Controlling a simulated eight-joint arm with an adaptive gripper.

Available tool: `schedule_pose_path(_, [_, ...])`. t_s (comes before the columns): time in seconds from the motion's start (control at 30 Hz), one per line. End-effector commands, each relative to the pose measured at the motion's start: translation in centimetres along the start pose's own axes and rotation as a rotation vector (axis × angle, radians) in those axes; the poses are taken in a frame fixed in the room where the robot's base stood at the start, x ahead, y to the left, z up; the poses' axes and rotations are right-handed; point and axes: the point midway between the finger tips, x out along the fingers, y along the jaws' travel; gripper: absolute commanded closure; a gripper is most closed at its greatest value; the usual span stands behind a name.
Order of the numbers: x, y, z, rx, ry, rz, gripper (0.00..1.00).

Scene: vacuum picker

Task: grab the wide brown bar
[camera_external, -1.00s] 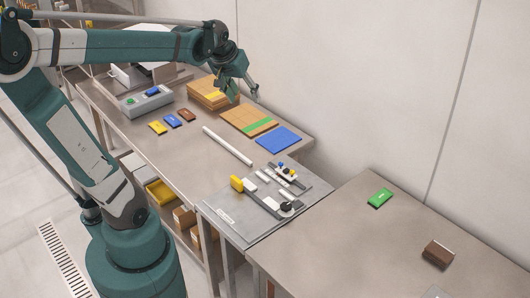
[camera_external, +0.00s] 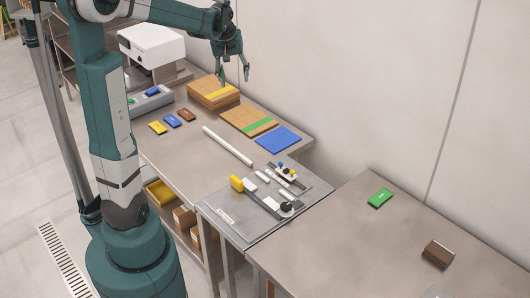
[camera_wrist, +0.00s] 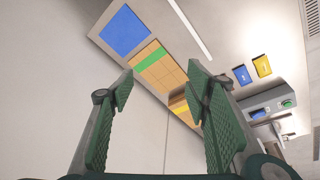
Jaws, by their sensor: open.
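A thick, wide brown block (camera_external: 438,253) lies on the right-hand table in the external view. A smaller brown packet (camera_external: 187,115) lies on the far table beside the blue and yellow packets; I cannot clearly make it out in the wrist view. My gripper (camera_external: 235,82) hangs near the stacked tan boxes, far from the wide block and to the right of the small packet. Its fingers point down in the external view. In the wrist view the two green fingers (camera_wrist: 160,82) are spread apart with nothing between them.
Tan boxes (camera_external: 213,97), one stack with a yellow stripe, and a blue sheet (camera_external: 278,139) line the wall side. A white bar (camera_external: 228,146) and a fixture plate (camera_external: 232,222) lie nearer. A green packet (camera_external: 380,197) lies on the right-hand table, which has much bare surface.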

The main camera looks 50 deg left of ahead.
Motion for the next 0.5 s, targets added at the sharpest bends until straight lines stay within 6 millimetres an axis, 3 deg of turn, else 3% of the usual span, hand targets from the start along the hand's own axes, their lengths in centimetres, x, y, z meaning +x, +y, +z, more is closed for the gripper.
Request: schedule_pose_path(0.5, [7.3,-6.4,-8.9,-0.214,-0.065,-0.062,0.52])
